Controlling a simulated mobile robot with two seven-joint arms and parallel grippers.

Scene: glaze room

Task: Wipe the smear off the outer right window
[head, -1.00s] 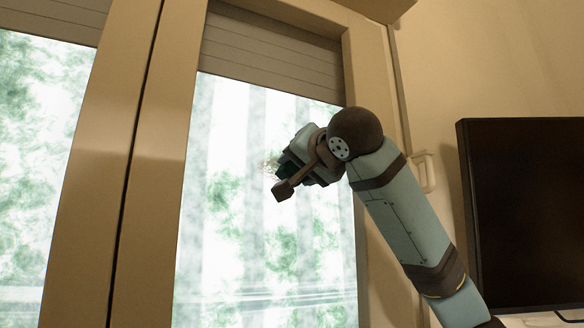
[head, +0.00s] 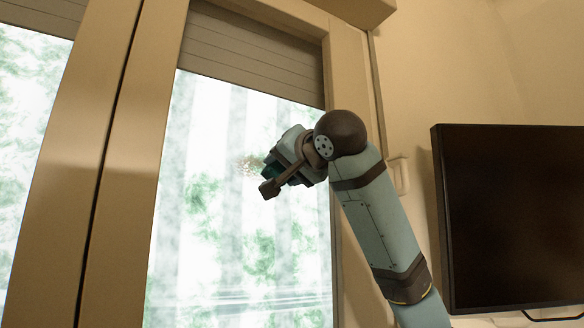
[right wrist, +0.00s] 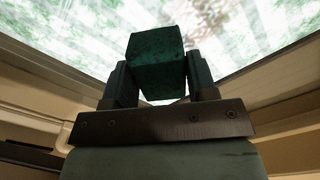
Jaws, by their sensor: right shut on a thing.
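The right window pane (head: 235,240) is bright, with blurred green foliage behind it. A faint brownish speckled smear (head: 246,165) is on it, just left of my right gripper (head: 273,176) in the head view. The gripper is shut on a dark green sponge-like block (head: 269,168). In the right wrist view the block (right wrist: 157,62) sits between both fingers, and a speckled brownish patch of the smear (right wrist: 207,14) shows beyond it. I cannot tell whether the block touches the glass. The left gripper is not in view.
A beige window frame (head: 120,160) with a dark vertical gap stands left of the pane. A slatted shutter (head: 255,50) covers its top.

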